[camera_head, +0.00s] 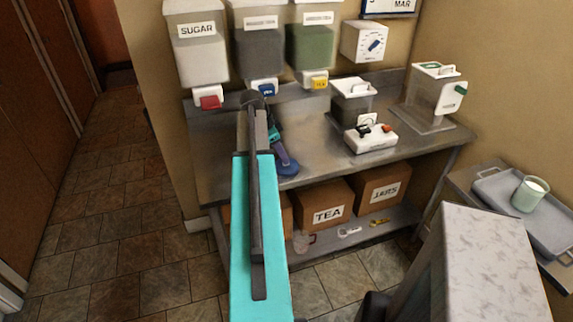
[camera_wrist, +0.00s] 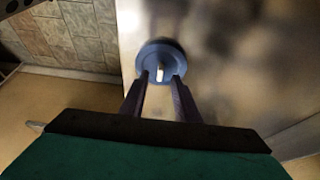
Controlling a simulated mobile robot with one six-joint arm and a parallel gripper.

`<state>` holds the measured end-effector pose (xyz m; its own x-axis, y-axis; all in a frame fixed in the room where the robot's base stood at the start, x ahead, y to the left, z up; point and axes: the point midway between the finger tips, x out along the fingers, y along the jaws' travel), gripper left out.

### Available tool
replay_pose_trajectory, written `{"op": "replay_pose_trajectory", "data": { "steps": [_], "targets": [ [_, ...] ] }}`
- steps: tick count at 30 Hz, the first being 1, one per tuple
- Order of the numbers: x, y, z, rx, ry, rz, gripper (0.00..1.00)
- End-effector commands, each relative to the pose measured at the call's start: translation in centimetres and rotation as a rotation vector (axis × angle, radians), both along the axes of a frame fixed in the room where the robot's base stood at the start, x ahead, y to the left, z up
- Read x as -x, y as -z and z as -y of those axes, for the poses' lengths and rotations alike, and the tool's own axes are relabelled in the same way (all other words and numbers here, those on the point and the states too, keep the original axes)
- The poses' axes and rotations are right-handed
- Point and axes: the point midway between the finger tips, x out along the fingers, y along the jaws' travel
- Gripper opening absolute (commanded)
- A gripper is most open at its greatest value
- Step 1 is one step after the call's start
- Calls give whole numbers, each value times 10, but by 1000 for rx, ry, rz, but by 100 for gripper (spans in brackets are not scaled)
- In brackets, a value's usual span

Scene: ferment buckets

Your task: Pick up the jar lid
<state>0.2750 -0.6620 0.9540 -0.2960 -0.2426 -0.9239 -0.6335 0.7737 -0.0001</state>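The jar lid (camera_wrist: 160,50) is a round blue disc with a small pale knob at its middle. It shows on the metal counter in the wrist view, and as a partly covered blue disc (camera_head: 287,166) in the head view. My gripper (camera_wrist: 160,77) is open, its two dark fingers parted. The fingertips overlap the lid's near part in the wrist view, one on each side of the knob, with gaps between. I cannot tell whether the fingertips touch the lid. In the head view my arm hides part of the gripper.
Sugar (camera_head: 199,58) and other dispensers hang above the counter (camera_head: 225,168). A white device (camera_head: 370,139) and canisters stand to the right. Tea (camera_head: 325,205) and jars (camera_head: 380,188) boxes sit on the lower shelf. A tray (camera_head: 552,225) with a cup lies far right. Tiled floor is clear at left.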

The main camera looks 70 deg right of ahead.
Motion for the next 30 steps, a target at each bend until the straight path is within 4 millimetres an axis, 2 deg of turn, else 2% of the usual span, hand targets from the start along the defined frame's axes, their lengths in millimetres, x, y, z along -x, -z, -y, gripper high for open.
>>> {"op": "replay_pose_trajectory", "data": {
  "steps": [9, 26, 30],
  "targets": [
    [8, 20, 5, 0, 1, 0, 29],
    [8, 21, 5, 0, 1, 0, 29],
    [8, 21, 5, 0, 1, 0, 9]
  ]
}}
